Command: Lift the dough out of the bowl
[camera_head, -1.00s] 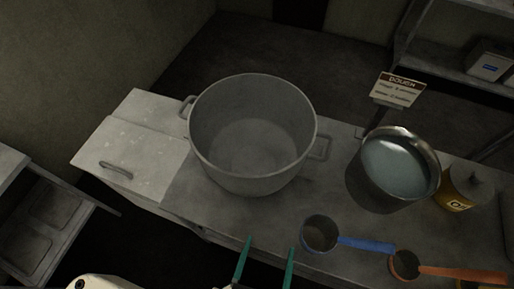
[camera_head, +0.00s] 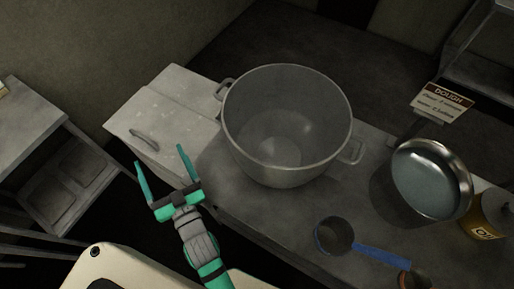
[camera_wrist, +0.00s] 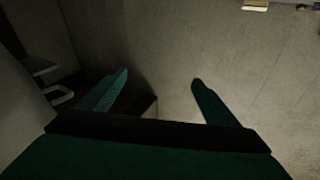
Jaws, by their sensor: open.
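A large grey metal bowl like a two-handled pot (camera_head: 288,171) stands upright on the counter in the head view. Its inside shows a pale grey, smooth bottom; I cannot make out a separate lump of dough in it. My gripper (camera_head: 160,165) is open and empty, with green fingers spread apart. It is to the left of the bowl, in front of the counter's pale left end, and does not touch the bowl. In the wrist view my gripper (camera_wrist: 155,85) shows both fingers apart with nothing between them; the bowl is not visible there.
A metal pan of pale liquid (camera_head: 432,180), a yellow container (camera_head: 488,216) and a blue-handled measuring cup (camera_head: 336,235) stand on the counter (camera_head: 285,215) to the right. A "DOUGH" sign (camera_head: 442,102) is behind. A side table (camera_head: 32,120) stands at left.

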